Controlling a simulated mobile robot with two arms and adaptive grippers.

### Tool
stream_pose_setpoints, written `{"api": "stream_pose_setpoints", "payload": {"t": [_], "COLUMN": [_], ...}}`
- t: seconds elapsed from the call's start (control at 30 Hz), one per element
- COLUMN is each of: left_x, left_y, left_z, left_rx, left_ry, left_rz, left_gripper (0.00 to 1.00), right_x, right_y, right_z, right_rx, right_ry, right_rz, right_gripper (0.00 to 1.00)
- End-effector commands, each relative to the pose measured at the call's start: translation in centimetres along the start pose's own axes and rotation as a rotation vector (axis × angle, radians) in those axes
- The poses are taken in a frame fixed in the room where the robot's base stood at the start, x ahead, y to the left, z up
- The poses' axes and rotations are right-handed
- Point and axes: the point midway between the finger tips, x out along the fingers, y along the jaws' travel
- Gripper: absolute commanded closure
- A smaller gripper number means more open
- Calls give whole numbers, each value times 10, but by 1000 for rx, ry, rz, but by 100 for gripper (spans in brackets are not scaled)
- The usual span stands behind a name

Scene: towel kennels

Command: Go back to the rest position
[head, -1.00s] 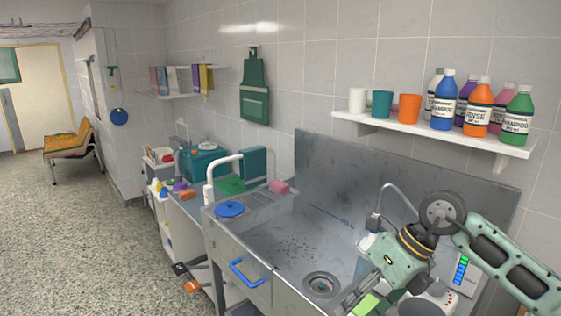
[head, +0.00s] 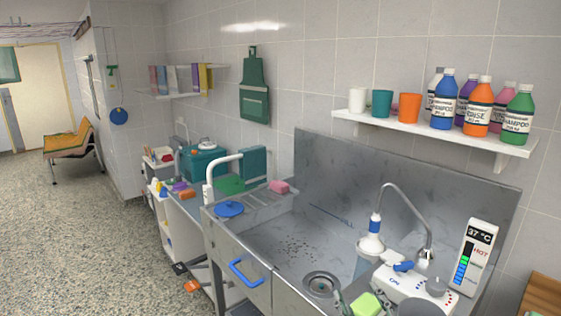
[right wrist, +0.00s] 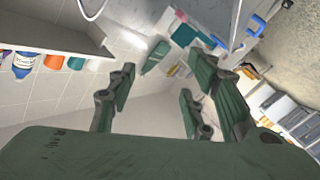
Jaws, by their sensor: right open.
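My right gripper (right wrist: 163,88) shows in the right wrist view with its green fingers spread apart and nothing between them. In the head view only a small dark green part of it (head: 341,303) appears to show at the bottom edge, beside a lime green block (head: 366,304). My left gripper is not in view.
A steel sink (head: 285,250) with a drain fills the centre. A shower head (head: 371,244), a control unit (head: 415,284) and a temperature display (head: 474,257) stand at its right. A wall shelf (head: 430,133) holds cups and several bottles. The floor at left (head: 85,240) is clear.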

Motion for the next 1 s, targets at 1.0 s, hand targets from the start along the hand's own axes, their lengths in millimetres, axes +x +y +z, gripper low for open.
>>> {"api": "stream_pose_setpoints", "payload": {"t": [1.0], "left_x": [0], "left_y": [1], "left_z": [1], "left_rx": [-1], "left_ry": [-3], "left_rz": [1], "left_gripper": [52], "right_x": [-240], "right_y": [-160], "right_z": [294], "right_rx": [391], "right_ry": [-1191], "right_rz": [-387], "right_gripper": [54]}}
